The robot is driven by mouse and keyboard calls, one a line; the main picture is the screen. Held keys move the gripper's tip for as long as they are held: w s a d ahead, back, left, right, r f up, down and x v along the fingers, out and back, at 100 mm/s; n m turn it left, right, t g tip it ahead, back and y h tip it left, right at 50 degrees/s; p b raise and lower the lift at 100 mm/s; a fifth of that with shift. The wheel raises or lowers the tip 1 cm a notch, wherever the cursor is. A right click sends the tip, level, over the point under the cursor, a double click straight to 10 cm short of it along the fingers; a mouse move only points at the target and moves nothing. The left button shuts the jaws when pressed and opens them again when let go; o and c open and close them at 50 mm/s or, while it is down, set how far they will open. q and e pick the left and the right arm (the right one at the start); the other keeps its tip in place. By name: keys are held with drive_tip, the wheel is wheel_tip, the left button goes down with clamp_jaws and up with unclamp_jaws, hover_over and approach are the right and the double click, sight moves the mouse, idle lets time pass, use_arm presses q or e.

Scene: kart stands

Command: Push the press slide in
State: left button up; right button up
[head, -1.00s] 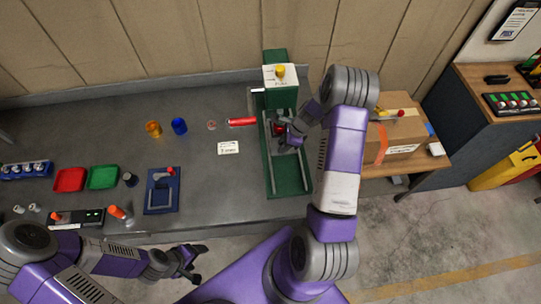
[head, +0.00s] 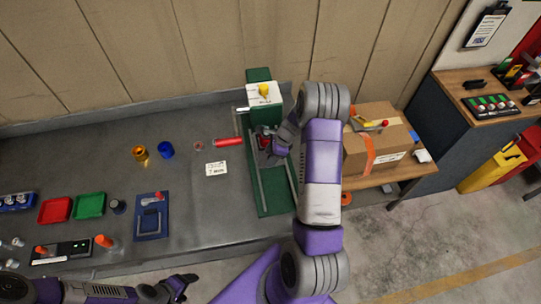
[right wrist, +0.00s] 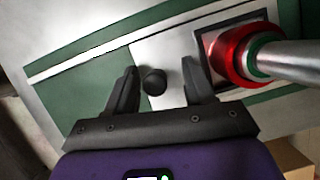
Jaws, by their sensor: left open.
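The green press (head: 272,205) stands at the right end of the grey bench, with two light rails along its bed and a yellow button on its white head (head: 264,95). The slide sits on the rails near the head, mostly hidden by my right gripper (head: 268,148); a red part (head: 265,141) shows there. In the right wrist view, my right gripper (right wrist: 158,85) is open, its fingers either side of a black knob (right wrist: 154,81) with gaps visible. A red ring (right wrist: 232,57) with a metal rod lies right of the fingers. My left gripper (head: 182,286) is open before the bench front.
A red cylinder (head: 229,141) and a label card (head: 216,169) lie left of the press. Orange (head: 139,152) and blue (head: 166,150) rings, trays and a blue fixture (head: 151,216) are further left. A cardboard box (head: 372,145) stands on a wooden table to the right.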

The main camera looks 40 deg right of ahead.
drive_tip(key=v, duration=0.7)
drive_tip(key=shift+r, duration=0.25)
drive_tip(key=shift+d, duration=0.1)
wheel_tip(320, 180, up, 6)
drive_tip(key=p, duration=0.5)
idle(0.5)
